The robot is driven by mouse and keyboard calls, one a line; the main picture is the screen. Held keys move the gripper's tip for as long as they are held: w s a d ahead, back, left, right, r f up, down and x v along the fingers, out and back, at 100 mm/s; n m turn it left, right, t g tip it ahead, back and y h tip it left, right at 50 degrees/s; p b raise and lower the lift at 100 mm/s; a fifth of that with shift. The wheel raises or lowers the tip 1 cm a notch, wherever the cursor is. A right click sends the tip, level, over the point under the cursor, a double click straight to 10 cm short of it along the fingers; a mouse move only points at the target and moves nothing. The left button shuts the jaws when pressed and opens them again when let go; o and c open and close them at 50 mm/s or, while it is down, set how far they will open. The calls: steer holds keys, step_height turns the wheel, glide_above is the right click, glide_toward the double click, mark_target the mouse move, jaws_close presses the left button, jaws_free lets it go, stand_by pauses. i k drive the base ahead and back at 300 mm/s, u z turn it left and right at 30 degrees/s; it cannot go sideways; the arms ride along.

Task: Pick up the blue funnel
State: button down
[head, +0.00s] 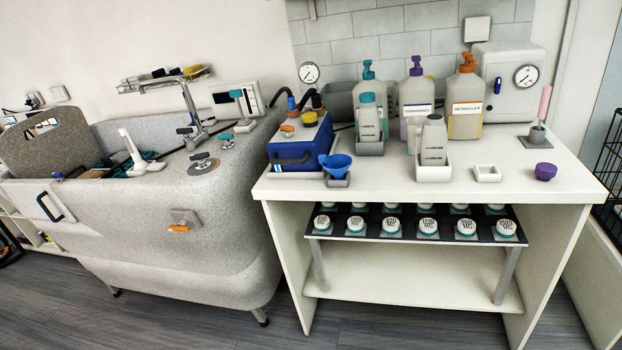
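The blue funnel (336,163) is at the front left of the white table (400,182), in front of a blue box-shaped machine (300,147). Its wide mouth is tilted, and its lower part is at a small grey holder (338,181). I cannot tell how deep it sits in the holder. My gripper is not in view in the head view, so its state does not show.
Large pump bottles (466,100) stand along the back. A smaller bottle (433,141) stands right of the funnel, and a purple cup (545,171) farther right. A grey tub (190,215) is left of the table. The floor in front is clear.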

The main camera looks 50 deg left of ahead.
mark_target(337, 165)
steer(key=u, duration=1.05)
steer(key=i, duration=1.05)
steer(key=u, duration=2.4)
steer(key=k, duration=1.35)
